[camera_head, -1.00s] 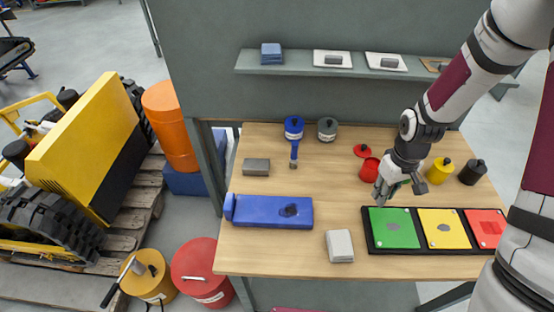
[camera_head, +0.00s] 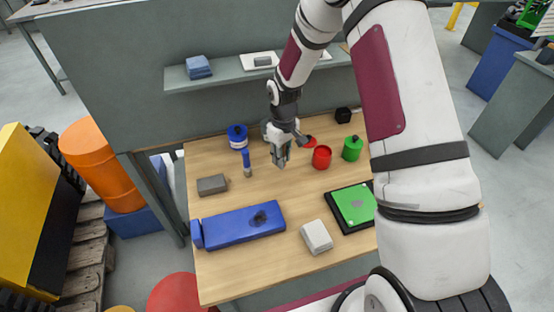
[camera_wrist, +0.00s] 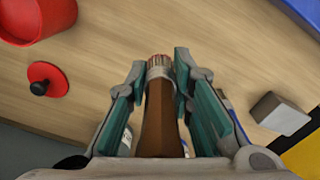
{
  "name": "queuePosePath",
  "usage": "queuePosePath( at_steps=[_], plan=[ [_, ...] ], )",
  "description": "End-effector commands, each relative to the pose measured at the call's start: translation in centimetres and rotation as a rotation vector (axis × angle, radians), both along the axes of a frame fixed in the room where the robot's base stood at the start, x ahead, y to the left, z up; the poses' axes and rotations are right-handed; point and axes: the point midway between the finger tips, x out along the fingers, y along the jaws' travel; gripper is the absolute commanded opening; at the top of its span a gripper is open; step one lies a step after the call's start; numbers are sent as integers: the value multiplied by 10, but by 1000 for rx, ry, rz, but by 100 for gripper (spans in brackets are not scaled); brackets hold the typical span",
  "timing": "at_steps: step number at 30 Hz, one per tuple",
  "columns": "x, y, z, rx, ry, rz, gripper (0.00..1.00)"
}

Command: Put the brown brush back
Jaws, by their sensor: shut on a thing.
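My gripper (camera_head: 281,158) is above the table's back middle, left of the red can (camera_head: 321,157). In the wrist view its teal fingers (camera_wrist: 160,72) are shut on the brown brush (camera_wrist: 160,122), one on each side of the brown handle. A metal band and a reddish tip show at its far end. In the head view the brush cannot be made out at the gripper. A blue brush (camera_head: 247,164) lies in front of the blue can (camera_head: 237,132), left of my gripper.
The red lid (camera_head: 309,142) and green can (camera_head: 352,150) are right of my gripper. A grey block (camera_head: 212,185), blue box (camera_head: 225,230), pale block (camera_head: 317,236) and green tile (camera_head: 356,205) lie nearer the front. A shelf (camera_head: 230,79) hangs behind. My arm hides the table's right side.

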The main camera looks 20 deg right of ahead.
Motion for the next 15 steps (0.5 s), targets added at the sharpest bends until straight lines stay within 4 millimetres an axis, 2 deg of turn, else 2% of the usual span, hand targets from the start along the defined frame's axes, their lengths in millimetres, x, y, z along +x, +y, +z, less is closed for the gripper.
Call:
queuePosePath(
  at_steps=[3, 9, 15],
  plan=[
    [13, 4, -2, 0, 0, 0, 0],
    [28, 9, -4, 1, 0, 0, 0],
    [24, 9, -32, 1, 4, 0, 0]
  ],
)
